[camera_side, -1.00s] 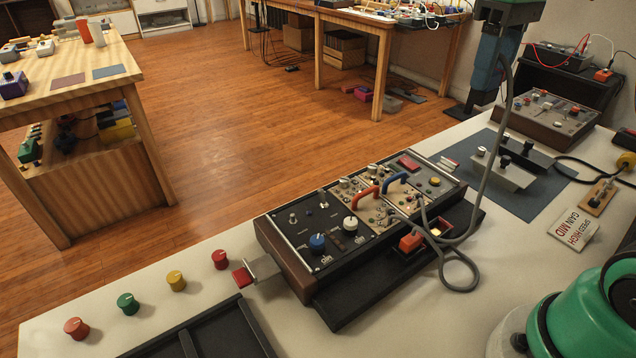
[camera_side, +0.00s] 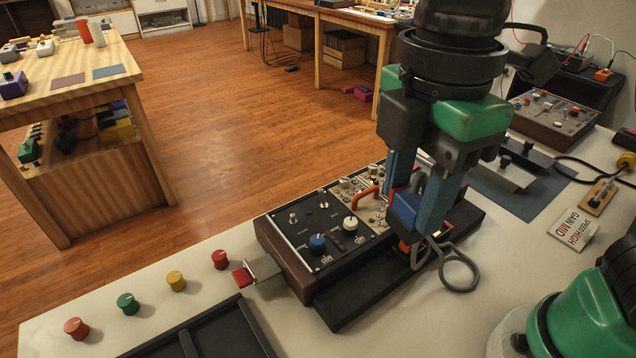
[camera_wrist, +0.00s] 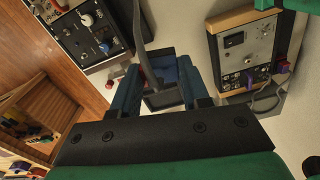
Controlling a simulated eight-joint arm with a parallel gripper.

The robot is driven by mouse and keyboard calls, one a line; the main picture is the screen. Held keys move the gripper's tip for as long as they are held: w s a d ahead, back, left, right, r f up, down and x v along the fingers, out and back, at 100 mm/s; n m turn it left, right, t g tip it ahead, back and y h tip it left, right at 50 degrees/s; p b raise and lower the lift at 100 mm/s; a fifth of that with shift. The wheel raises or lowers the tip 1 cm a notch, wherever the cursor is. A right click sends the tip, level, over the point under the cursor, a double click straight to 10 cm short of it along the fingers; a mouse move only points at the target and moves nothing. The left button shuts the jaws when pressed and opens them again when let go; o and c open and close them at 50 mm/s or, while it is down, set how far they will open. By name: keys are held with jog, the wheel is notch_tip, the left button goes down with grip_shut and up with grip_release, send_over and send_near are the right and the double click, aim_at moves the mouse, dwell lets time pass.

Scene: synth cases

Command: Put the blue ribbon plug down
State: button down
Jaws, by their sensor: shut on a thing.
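My gripper (camera_side: 418,215) hangs over the right part of the black console (camera_side: 330,245). Its two blue-grey fingers are shut on the blue ribbon plug (camera_side: 404,209), a bright blue block held low over the console. In the wrist view the plug (camera_wrist: 163,72) shows between the fingers, with a dark part at its near end. A grey strip (camera_wrist: 139,25) runs down to it. Whether the plug touches the console cannot be told. The fingers hide much of the console's right side.
An orange handle (camera_side: 368,192) stands on the console beside the fingers. A grey cable loop (camera_side: 460,270) lies to the right. Several coloured knobs (camera_side: 176,281) line the bench at left. A sign (camera_side: 573,229) and a blue-grey mat (camera_side: 535,200) lie at right.

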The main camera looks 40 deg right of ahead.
jog(key=f, duration=0.7)
jog(key=s+a+f+n, duration=0.1)
jog(key=f, duration=0.5)
jog(key=s+f+n, duration=0.1)
jog(key=f, duration=0.6)
jog(key=shift+a+f, duration=0.35)
jog(key=shift+a, duration=0.05)
jog(key=shift+f, duration=0.1)
jog(key=shift+c, duration=2.1)
grip_release()
